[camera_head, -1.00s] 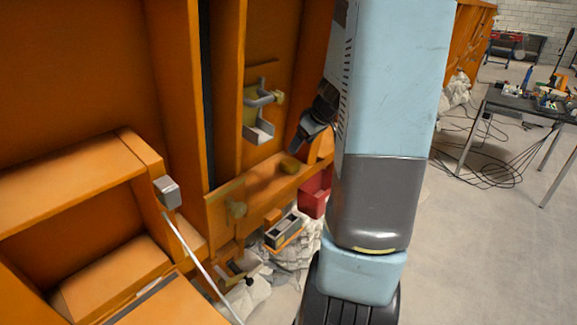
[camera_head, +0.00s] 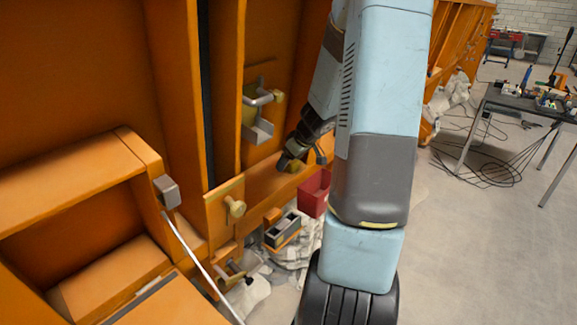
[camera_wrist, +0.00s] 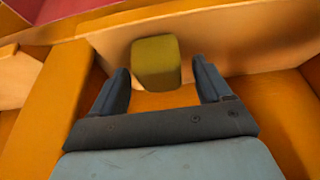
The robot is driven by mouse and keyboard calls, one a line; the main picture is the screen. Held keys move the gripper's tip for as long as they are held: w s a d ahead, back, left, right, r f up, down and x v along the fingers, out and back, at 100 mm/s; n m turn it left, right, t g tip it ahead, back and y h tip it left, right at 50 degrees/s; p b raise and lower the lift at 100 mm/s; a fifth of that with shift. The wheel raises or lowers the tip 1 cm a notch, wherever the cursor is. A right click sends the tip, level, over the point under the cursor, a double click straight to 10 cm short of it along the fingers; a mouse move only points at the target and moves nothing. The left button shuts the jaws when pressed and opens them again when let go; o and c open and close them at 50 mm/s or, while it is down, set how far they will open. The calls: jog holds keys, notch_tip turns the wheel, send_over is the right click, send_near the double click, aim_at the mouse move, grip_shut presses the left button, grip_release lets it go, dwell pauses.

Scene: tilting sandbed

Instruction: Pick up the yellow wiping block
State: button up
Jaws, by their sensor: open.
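The yellow wiping block (camera_wrist: 157,62) is a small dull-yellow block in the wrist view, on an orange ledge. It is just beyond and between the two dark fingers of my gripper (camera_wrist: 163,82), with gaps on both sides. In the head view, a small part of the block (camera_head: 295,166) shows beside my gripper (camera_head: 289,162), which is low at the ledge. My gripper is open and empty. I cannot tell whether the far ends of the fingers reach past the block's near face.
A red bin (camera_head: 315,193) stands right of and below the ledge. Clamps (camera_head: 258,125) and a yellow knob (camera_head: 235,207) jut from the orange structure (camera_head: 170,95) to the left. A grey-topped box (camera_head: 282,232) lies below.

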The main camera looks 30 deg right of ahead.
jog(key=shift+w+f, duration=0.2)
jog(key=shift+f, duration=0.15)
jog(key=shift+c, duration=0.3)
jog(key=c, duration=1.1)
jog(key=shift+o, duration=0.2)
jog(key=shift+r, duration=0.1)
jog(key=shift+r, duration=0.2)
notch_tip(320, 180, up, 2)
jog(key=shift+r, duration=0.1)
jog(key=s+a+r, duration=0.3)
jog(key=s+r, duration=0.7)
jog(key=s, duration=0.3)
jog(key=shift+s+a, duration=0.2)
jog(key=shift+s, duration=0.15)
